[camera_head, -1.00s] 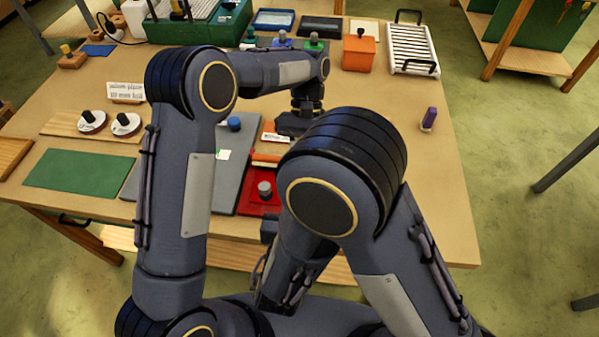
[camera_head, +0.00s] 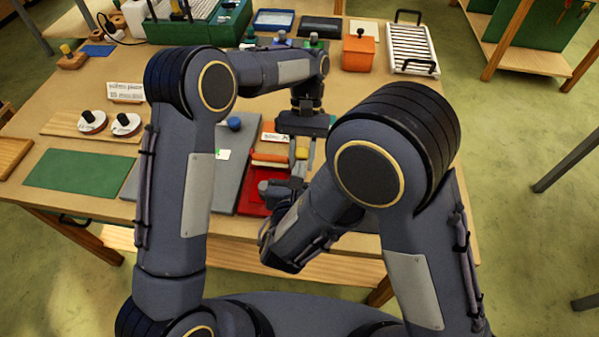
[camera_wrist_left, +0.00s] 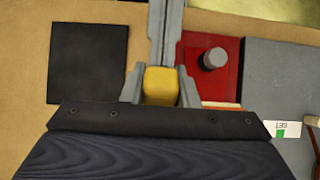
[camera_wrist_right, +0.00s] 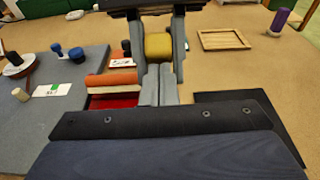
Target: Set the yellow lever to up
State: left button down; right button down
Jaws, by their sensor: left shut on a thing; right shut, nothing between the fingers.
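A yellow block-shaped piece, seemingly the yellow lever's grip, is between my left gripper's fingers. This yellow lever shows in the left wrist view (camera_wrist_left: 160,86), the right wrist view (camera_wrist_right: 158,47) and, small, in the head view (camera_head: 302,153). My left gripper (camera_head: 303,148) points down and is shut on it. My right gripper (camera_wrist_right: 158,85) is shut and empty, its fingertips close to the yellow piece on the robot's side; I cannot tell whether they touch. The lever's mount and its position are hidden by the fingers.
A red board (camera_wrist_left: 190,85) with a grey knob (camera_wrist_left: 214,58) lies beside the grippers, next to a grey panel (camera_head: 226,180). A black square (camera_wrist_left: 87,62) lies on the other side. A wooden frame (camera_wrist_right: 225,40) and a purple-topped item (camera_head: 429,118) stand right. Table space there is mostly clear.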

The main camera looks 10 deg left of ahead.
pick_arm(q)
jog(key=shift+s+f, duration=0.1)
jog(key=shift+s, duration=0.15)
pick_arm(e)
jog(key=shift+w+d+r, duration=0.1)
jog(key=shift+w+r, duration=0.4)
jog(key=shift+w, duration=0.05)
pick_arm(q)
jog(key=c, duration=1.5)
grip_release()
jog(key=shift+c, duration=0.2)
jog(key=o, duration=0.4)
jog(key=shift+w, duration=0.1)
pick_arm(e)
jog(key=shift+f, duration=0.1)
jog(key=shift+s, duration=0.1)
